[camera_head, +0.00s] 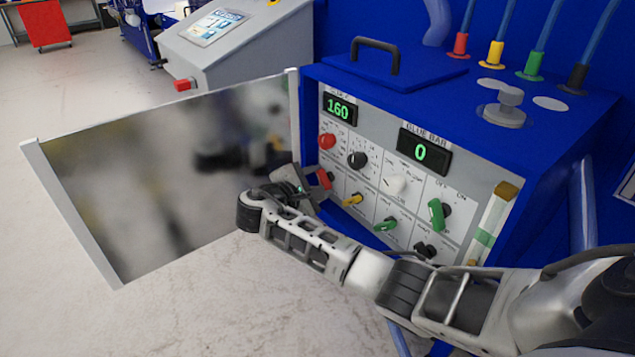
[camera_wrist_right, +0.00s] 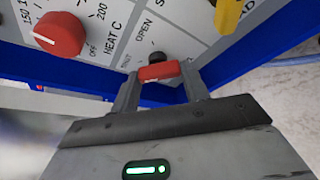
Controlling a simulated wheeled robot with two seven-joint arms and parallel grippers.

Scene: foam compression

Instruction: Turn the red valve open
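The red valve (camera_head: 325,179) is a small red handle low on the left of the blue machine's control panel. In the right wrist view the red valve (camera_wrist_right: 158,72) lies crosswise between my fingertips, with a dark knob behind it and an "OPEN" label beside it. My right gripper (camera_head: 309,189) reaches the panel from the front right. In the wrist view its fingers (camera_wrist_right: 160,84) are part-way apart and appear to meet both ends of the red handle. The head view partly hides this contact. My left gripper is not in view.
A yellow valve (camera_head: 353,200), a green valve (camera_head: 386,225) and a larger green handle (camera_head: 437,214) sit to the right. A red knob (camera_head: 327,141) is above, also close in the wrist view (camera_wrist_right: 59,34). An open panel door (camera_head: 33,152) stands to the left.

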